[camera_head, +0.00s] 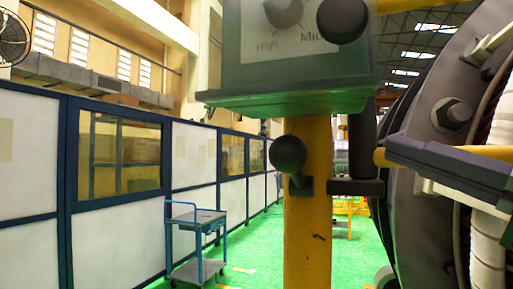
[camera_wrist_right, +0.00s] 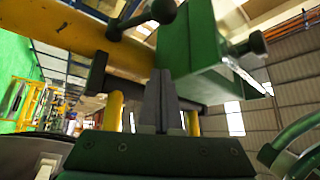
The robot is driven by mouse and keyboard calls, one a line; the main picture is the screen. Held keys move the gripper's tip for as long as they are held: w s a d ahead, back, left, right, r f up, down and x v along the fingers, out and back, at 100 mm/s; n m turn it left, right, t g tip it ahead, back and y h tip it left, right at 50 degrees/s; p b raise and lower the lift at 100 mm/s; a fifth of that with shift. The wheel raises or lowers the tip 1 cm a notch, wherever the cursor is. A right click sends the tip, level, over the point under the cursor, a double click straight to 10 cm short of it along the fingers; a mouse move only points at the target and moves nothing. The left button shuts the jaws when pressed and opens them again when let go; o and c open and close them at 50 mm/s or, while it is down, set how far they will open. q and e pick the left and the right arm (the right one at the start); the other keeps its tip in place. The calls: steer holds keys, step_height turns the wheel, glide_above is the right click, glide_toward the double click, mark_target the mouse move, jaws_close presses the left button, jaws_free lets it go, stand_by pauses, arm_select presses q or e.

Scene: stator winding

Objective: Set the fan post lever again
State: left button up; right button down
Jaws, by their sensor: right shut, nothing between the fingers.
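A yellow post (camera_head: 308,240) stands upright in the middle of the head view, carrying a green box (camera_head: 290,100). A black ball-ended lever (camera_head: 288,155) sits on the post's front below the box, its ball toward me. In the right wrist view this lever (camera_wrist_right: 161,11) shows at the top, beyond my fingers. A second black ball (camera_head: 342,18) is at the box front. My right gripper (camera_head: 396,150) comes in from the right, shut and empty, right of the post and apart from the lever. Its fingertips show in the wrist view (camera_wrist_right: 160,76). My left gripper is out of view.
A dark block (camera_head: 355,187) juts from the post's right side, with a dark upright bar (camera_head: 362,135) above it. A large dark bolted ring (camera_head: 415,215) fills the right side. A blue trolley (camera_head: 198,240) stands on the green floor at left.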

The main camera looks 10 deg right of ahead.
mark_target(295, 171)
steer(key=p+x, duration=0.3)
steer(key=x, duration=0.2)
steer(key=p+x, duration=0.3)
steer(key=x, duration=0.2)
steer(key=shift+s+r, duration=0.15)
steer(key=shift+r, duration=0.05)
steer(key=a+f+p, duration=0.1)
steer(key=s+a+f+p, duration=0.1)
steer(key=a+p, duration=0.1)
steer(key=shift+s+f, duration=0.35)
